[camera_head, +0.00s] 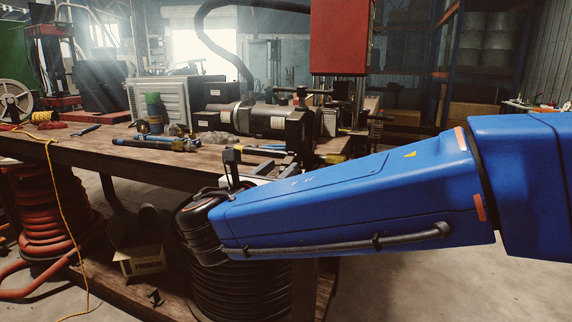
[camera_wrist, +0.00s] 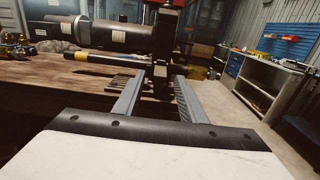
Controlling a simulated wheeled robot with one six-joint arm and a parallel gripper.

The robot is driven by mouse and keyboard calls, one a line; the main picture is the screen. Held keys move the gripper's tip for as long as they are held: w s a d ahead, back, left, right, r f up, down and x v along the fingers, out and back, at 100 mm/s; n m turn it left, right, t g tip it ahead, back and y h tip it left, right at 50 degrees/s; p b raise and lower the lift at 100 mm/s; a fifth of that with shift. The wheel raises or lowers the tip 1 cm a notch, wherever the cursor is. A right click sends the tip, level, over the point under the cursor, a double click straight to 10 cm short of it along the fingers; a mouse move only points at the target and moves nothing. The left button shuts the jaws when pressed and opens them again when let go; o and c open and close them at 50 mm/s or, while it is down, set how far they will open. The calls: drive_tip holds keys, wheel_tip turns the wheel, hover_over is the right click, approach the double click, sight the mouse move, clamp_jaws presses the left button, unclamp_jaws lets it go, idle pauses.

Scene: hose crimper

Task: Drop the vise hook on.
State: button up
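My gripper (camera_wrist: 160,76) reaches forward in the wrist view with its two grey fingers apart; it also shows in the head view (camera_head: 290,162), near the bench's right end. A dark upright metal part (camera_wrist: 165,45), which looks like part of the vise, stands at or just beyond the gap between the fingertips. I cannot tell whether they touch it. The vise area in the head view (camera_head: 301,97) has dark bars at the bench's right end. I cannot make out the hook as a separate piece. My blue arm hides part of the bench edge.
The wooden bench (camera_head: 75,148) holds a dark cylindrical machine (camera_head: 262,119), a blue tool (camera_head: 155,142) and a green-topped bottle (camera_head: 154,108). A red box (camera_head: 339,38) hangs above the vise area. Red hose coils (camera_head: 50,215) stand below. The floor right of the bench is clear.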

sight(285, 164)
drive_tip(key=shift+x, duration=2.2)
clamp_jaws()
